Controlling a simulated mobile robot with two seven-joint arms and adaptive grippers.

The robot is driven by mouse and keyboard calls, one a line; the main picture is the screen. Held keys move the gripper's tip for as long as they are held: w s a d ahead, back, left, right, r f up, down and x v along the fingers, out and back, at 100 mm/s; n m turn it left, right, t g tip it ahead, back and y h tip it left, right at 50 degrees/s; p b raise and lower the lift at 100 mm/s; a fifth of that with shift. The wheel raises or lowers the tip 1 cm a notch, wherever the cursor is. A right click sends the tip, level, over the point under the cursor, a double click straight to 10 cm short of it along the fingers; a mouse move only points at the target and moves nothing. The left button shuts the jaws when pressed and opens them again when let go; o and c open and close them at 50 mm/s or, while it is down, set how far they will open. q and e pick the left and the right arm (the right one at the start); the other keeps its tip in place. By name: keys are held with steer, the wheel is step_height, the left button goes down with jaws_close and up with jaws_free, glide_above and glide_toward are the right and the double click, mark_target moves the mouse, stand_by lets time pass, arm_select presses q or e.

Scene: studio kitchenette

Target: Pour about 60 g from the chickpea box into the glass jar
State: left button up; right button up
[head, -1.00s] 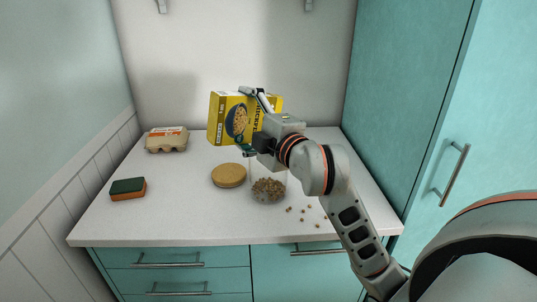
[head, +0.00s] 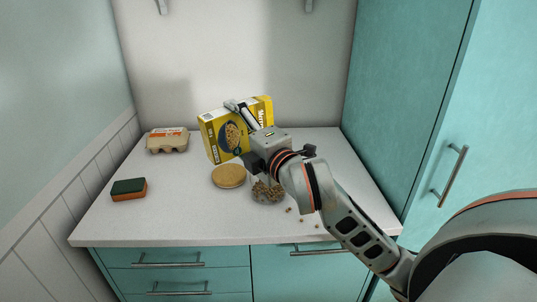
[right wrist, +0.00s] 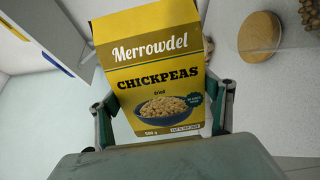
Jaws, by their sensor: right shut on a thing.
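My right gripper (head: 246,130) is shut on the yellow chickpea box (head: 216,142) and holds it above the back of the counter, tilted in the head view. In the right wrist view the box (right wrist: 155,70) sits between the two fingers (right wrist: 165,125), its printed front towards the camera. The glass jar (head: 268,191) stands on the counter below my right gripper, with chickpeas in it; my gripper and wrist hide its upper part. A part of the jar shows at the top right of the right wrist view (right wrist: 257,10). My left gripper is not in view.
A round tan lid (head: 228,176) lies left of the jar. Several loose chickpeas (head: 301,220) lie right of the jar. A green and orange sponge (head: 129,190) and an egg carton (head: 167,141) are on the left. Tall teal cupboards (head: 410,100) bound the right side.

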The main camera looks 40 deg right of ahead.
mark_target(217, 162)
steer(key=shift+a+f+n, duration=0.3)
steer(key=shift+n, duration=0.3)
steer(key=shift+a+f+n+p, duration=0.5)
steer(key=shift+a+n, duration=0.3)
steer(key=shift+a, duration=0.2)
step_height(217, 162, down, 3)
steer(key=n, duration=0.3)
steer(key=shift+a, duration=0.15)
steer(key=n+p, duration=0.1)
steer(key=p, duration=0.1)
steer(key=n+p, duration=0.1)
steer(key=n, duration=0.1)
steer(key=shift+a+r+n+p, duration=0.2)
steer(key=shift+r+n+p, duration=0.1)
steer(key=shift+r+p, duration=0.1)
steer(key=a+f+n+p, duration=0.1)
steer(key=a+f+n, duration=0.2)
steer(key=f+n, duration=0.45)
step_height(217, 162, up, 5)
steer(key=shift+a+r+p, duration=0.15)
steer(key=shift+p, duration=0.7)
steer(key=shift+r, duration=0.45)
